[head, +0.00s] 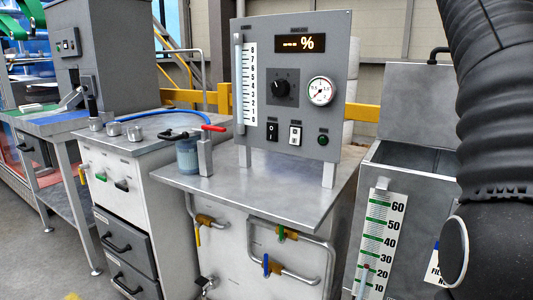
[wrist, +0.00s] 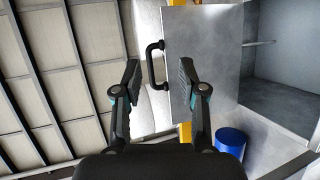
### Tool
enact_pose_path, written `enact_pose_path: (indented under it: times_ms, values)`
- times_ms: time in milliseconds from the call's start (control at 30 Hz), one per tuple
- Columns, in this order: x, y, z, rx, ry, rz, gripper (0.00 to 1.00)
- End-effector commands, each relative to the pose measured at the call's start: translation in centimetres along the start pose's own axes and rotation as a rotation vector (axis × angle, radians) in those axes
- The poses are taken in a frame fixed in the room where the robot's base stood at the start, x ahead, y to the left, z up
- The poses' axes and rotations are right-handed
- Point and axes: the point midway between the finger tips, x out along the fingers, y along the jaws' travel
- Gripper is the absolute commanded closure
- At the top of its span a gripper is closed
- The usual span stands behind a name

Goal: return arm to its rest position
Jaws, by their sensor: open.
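My gripper (wrist: 159,82) shows in the wrist view with its two black fingers spread apart and nothing between them. Beyond the fingertips is a grey panel (wrist: 205,60) with a black bar handle (wrist: 154,66); I cannot tell how far off it is. In the head view my black arm fills the right edge, and the gripper is out of that frame.
In the head view, a grey tank (head: 415,160) with a raised lid (head: 408,100) stands beside my arm. A control panel (head: 290,80) stands on a metal-topped cabinet (head: 240,180). A blue drum (wrist: 231,141) shows in the wrist view. Floor is clear at lower left.

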Motion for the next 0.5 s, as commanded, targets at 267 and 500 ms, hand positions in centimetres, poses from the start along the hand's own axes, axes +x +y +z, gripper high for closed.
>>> enact_pose_path:
  times_ms: [267, 500]
  values:
    - [2.0, -2.5, -1.4, 0.182, 0.032, -0.058, 0.59]
    - [4.3, -8.4, -3.9, 0.326, 0.057, -0.189, 0.59]
